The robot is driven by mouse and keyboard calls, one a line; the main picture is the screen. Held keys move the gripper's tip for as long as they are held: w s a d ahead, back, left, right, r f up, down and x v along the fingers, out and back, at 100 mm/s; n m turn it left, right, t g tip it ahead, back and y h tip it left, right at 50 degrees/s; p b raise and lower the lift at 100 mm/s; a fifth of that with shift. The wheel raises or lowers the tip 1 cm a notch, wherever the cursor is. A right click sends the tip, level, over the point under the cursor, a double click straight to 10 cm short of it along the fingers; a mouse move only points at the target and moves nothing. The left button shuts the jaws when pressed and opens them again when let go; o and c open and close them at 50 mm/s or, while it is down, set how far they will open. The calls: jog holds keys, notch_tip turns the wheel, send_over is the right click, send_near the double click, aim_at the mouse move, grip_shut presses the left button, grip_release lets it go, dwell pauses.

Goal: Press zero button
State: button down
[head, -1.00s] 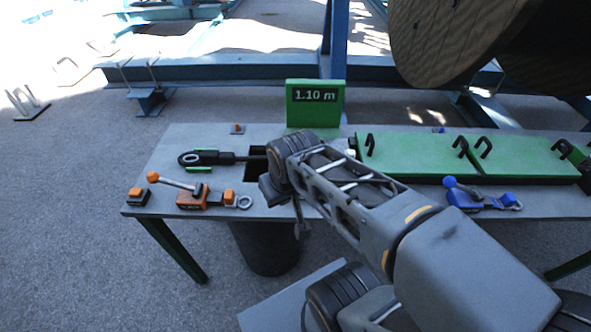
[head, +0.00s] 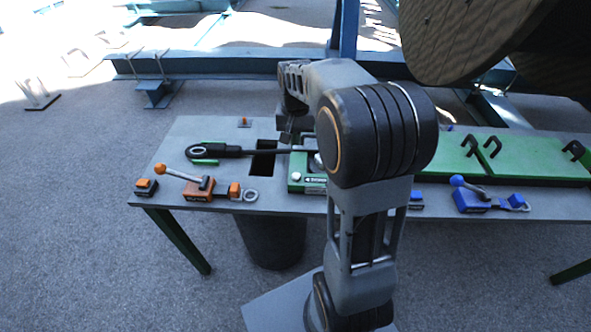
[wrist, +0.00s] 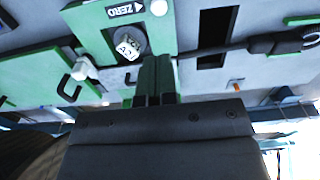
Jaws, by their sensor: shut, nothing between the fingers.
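The zero button is a small pale round knob (wrist: 158,7) at the top of the wrist view, beside a black ZERO label (wrist: 125,9) on a green housing. In the head view the button (head: 296,176) sits at the front left of the green meter housing (head: 312,188). My gripper (wrist: 157,62) is shut and empty, its tips near a pale measuring wheel (wrist: 128,46) and apart from the button in the picture. In the head view my gripper (head: 287,137) hangs over the table behind the housing.
A black cable end (head: 215,151) leads into the housing past a rectangular table opening (head: 264,160). An orange-handled lever (head: 183,180) and a blue-handled lever (head: 470,190) stand along the table front. A large wooden reel (head: 470,40) is at the upper right.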

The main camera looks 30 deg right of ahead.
aim_at(296, 175)
jog(key=shift+w+d+f, duration=0.1)
jog(key=shift+w+d, duration=0.1)
jog(key=shift+w, duration=0.05)
notch_tip(296, 175, down, 14)
jog(key=shift+f, duration=0.1)
dwell(0.7)
